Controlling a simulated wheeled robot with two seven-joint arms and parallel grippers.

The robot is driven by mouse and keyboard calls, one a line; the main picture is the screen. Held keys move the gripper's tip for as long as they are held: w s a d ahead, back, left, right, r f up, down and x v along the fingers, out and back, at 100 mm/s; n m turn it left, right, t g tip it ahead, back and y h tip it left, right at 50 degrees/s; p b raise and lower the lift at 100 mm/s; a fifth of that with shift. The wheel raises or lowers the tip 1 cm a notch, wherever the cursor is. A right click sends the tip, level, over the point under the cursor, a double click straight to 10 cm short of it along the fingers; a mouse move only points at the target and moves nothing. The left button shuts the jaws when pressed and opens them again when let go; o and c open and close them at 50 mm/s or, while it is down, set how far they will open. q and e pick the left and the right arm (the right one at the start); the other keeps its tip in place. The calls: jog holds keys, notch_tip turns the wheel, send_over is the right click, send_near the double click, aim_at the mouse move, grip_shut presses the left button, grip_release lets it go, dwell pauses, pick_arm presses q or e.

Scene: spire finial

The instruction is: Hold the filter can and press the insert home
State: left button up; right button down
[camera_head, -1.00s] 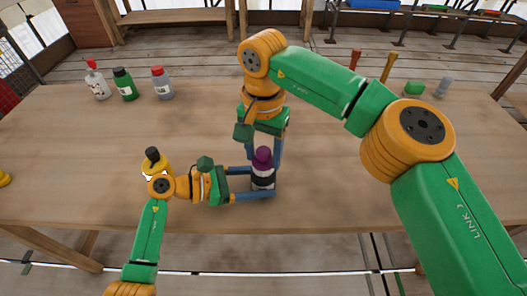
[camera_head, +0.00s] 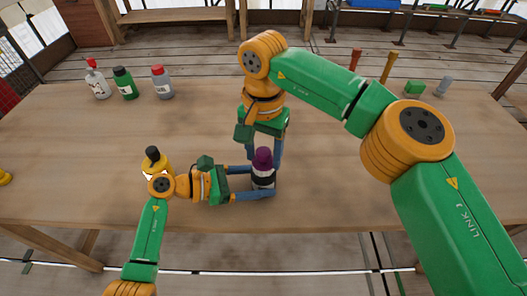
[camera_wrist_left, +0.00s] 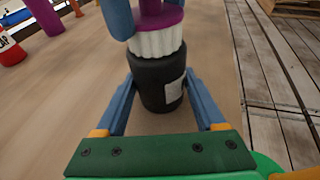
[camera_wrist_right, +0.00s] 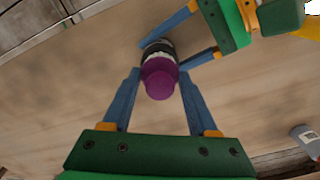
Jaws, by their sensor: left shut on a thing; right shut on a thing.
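The filter can (camera_wrist_left: 160,85) is black with a pale label and stands upright on the table in the left wrist view. The insert has white pleats (camera_wrist_left: 157,42) and a purple top (camera_head: 262,157). The pleats show above the can's rim, so part of the insert stands out of the can. My left gripper (camera_head: 270,186) is shut on the can, one finger on each side, low over the table. My right gripper (camera_wrist_right: 160,73) comes from above and is shut on the insert's purple top. The insert's lower end is hidden inside the can.
A yellow bottle with a black cap (camera_head: 153,160) stands close to my left wrist. Several bottles, one of them green (camera_head: 125,84), stand at the back left. A green block (camera_head: 414,87) and a grey piece (camera_head: 443,87) are at the back right. The table's front edge is near the can.

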dwell(0.4)
grip_release()
jog(key=shift+r, duration=3.5)
grip_shut()
jog(key=shift+f, duration=0.1)
jog(key=shift+f, duration=1.55)
